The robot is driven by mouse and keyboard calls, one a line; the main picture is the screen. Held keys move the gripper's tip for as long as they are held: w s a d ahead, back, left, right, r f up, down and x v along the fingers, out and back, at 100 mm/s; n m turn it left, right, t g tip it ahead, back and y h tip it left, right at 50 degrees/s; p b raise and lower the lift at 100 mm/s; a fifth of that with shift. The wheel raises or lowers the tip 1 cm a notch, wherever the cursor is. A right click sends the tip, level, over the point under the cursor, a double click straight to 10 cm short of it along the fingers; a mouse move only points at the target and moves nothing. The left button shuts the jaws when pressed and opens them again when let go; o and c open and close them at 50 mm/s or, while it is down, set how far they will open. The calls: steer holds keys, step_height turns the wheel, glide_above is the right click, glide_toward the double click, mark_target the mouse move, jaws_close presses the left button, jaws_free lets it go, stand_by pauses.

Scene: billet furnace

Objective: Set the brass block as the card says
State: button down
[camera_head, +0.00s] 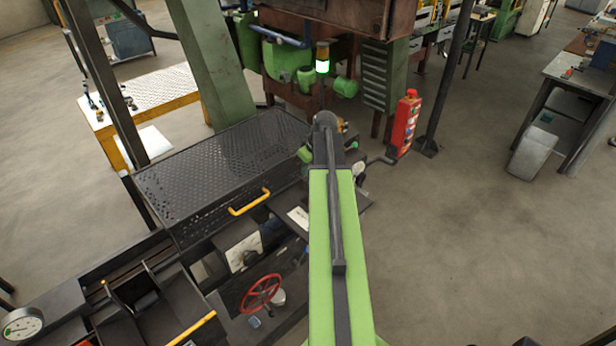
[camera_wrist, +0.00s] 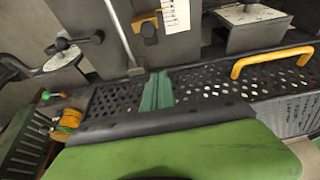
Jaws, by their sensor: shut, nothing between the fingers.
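My gripper (camera_wrist: 157,92) shows in the wrist view as two green fingers pressed together, with nothing between them. It is in front of a dark perforated guard (camera_wrist: 205,82). In the head view my green arm hides the gripper, and I cannot make out the brass block. A white card (camera_head: 299,217) there is unreadable.
The perforated guard (camera_head: 222,168) has a yellow handle (camera_head: 250,202). A red handwheel (camera_head: 261,293) is below it.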

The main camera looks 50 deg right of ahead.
steer(key=b+x, duration=0.6)
steer(key=x, duration=0.1)
steer(key=b+x, duration=0.3)
steer(key=shift+s+d+f, duration=0.15)
steer(key=shift+d+f, duration=0.1)
steer(key=shift+f, duration=0.05)
steer(key=s, duration=0.2)
steer(key=s+r, duration=0.1)
steer(key=s, duration=0.1)
steer(key=shift+a+p, duration=0.15)
steer(key=shift+p, duration=0.2)
steer(key=shift+s+a, duration=0.1)
steer(key=shift+s, duration=0.9)
steer(key=shift+w, duration=0.15)
